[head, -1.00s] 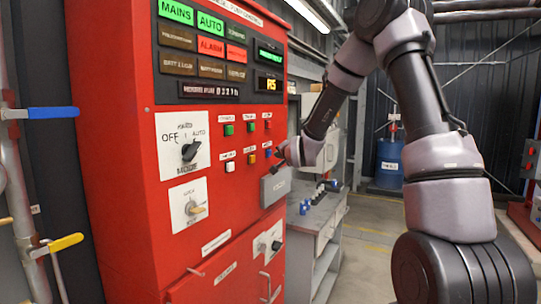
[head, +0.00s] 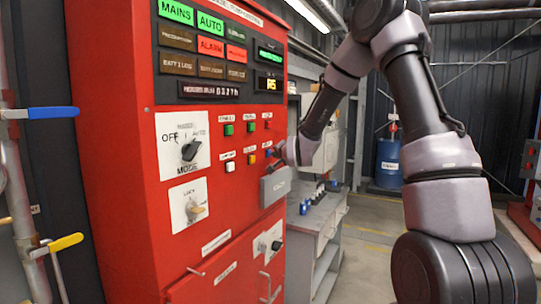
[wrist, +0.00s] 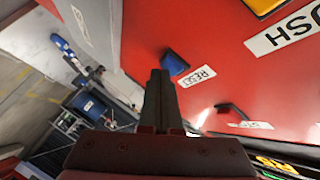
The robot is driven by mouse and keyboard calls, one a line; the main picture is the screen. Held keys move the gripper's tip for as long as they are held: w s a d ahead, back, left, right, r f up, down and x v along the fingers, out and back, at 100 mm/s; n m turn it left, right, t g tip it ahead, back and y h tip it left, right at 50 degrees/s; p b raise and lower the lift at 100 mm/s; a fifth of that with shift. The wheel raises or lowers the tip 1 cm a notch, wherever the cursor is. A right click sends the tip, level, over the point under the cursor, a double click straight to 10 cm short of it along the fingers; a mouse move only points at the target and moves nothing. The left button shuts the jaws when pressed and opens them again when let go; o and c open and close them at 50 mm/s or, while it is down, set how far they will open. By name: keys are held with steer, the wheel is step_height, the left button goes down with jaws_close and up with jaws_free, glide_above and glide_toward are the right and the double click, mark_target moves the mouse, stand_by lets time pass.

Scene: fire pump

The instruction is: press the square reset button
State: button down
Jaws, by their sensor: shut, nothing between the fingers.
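The blue square reset button (wrist: 176,63) is on the red panel, with a "RESET" label (wrist: 195,76) beside it in the wrist view. My gripper (wrist: 160,73) is shut and empty. Its fingertips are right by the button's lower left edge in that view; I cannot tell whether they touch it. In the head view my gripper (head: 278,154) is at the right edge of the panel front, at the lower row of buttons. The blue button (head: 268,153) is only a small patch there, partly hidden by the gripper.
The red cabinet (head: 130,190) also carries green, red, white and yellow buttons, a mode switch (head: 190,151) and lit indicators. A grey box (head: 275,186) juts out just below my gripper. A grey bench (head: 325,220) with small items stands to the right.

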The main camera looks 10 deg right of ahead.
steer(key=shift+w+a, duration=0.15)
steer(key=shift+a, duration=0.1)
steer(key=shift+d, duration=0.15)
stand_by(0.4)
steer(key=shift+s+d, duration=0.55)
steer(key=shift+d, duration=0.05)
steer(key=shift+s+d, duration=0.75)
steer(key=shift+d, duration=0.3)
steer(key=shift+s+d, duration=0.7)
steer(key=shift+d, duration=0.3)
